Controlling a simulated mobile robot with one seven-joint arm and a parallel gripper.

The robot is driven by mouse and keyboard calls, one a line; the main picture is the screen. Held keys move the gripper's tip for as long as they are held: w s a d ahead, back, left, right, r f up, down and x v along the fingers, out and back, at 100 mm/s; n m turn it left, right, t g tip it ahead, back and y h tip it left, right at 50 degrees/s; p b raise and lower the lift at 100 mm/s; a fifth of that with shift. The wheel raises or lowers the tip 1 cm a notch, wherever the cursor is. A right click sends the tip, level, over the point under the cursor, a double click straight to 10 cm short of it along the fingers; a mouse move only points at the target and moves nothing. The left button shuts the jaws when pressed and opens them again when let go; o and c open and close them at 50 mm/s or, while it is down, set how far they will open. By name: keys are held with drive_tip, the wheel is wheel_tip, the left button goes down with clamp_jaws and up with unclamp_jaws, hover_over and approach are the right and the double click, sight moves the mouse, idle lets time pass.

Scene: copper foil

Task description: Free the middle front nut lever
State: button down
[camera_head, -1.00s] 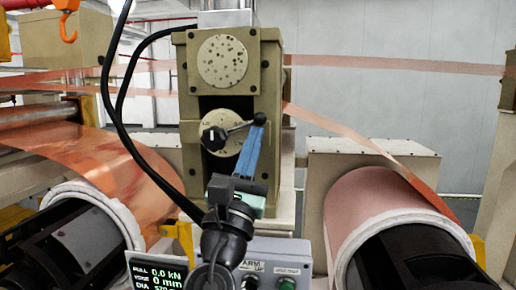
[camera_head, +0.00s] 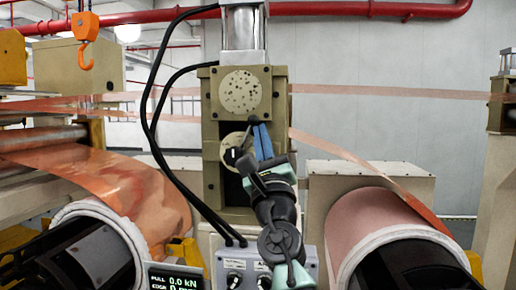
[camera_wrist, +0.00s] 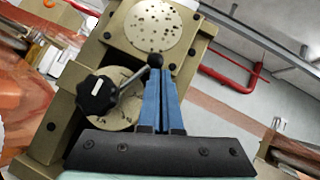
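The nut lever is a thin metal rod with a black ball end (camera_head: 253,121) and a black knob (camera_head: 235,156) at its hub. It sits on the lower pale disc of the beige roll stand. In the wrist view the rod slants up and right from the knob (camera_wrist: 97,95) to the ball (camera_wrist: 155,61). My gripper (camera_head: 260,126) has two slim blue fingers, nearly together, with their tips right at the ball end. The wrist view shows these fingertips (camera_wrist: 160,72) just beside and below the ball, with only a thin gap between them. My dark wrist hides the stand's lower part.
A speckled disc (camera_head: 240,92) is on the stand above the lever. Black cables (camera_head: 150,130) loop down its left side. Copper rolls stand left (camera_head: 110,180) and right (camera_head: 370,225). A control box (camera_head: 235,268) and a display (camera_head: 178,278) are below.

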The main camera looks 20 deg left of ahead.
drive_tip(key=n+g+y, duration=0.1)
drive_tip(key=r+n+g+y, duration=0.1)
drive_tip(key=n, duration=0.1)
drive_tip(key=shift+s+a+r+n, duration=0.15)
drive_tip(key=shift+a+r+n, duration=0.05)
drive_tip(key=shift+n, duration=0.1)
drive_tip(key=n+g, duration=0.1)
drive_tip(key=n, duration=0.1)
drive_tip(key=n+g+y, duration=0.1)
drive_tip(key=n, duration=0.1)
drive_tip(key=shift+a+g+p, duration=0.3)
drive_tip(key=shift+a, duration=0.05)
drive_tip(key=shift+s+a+r+n+g+y, duration=0.15)
drive_tip(key=shift+a+n+g+y, duration=0.25)
drive_tip(key=shift+n+g, duration=0.4)
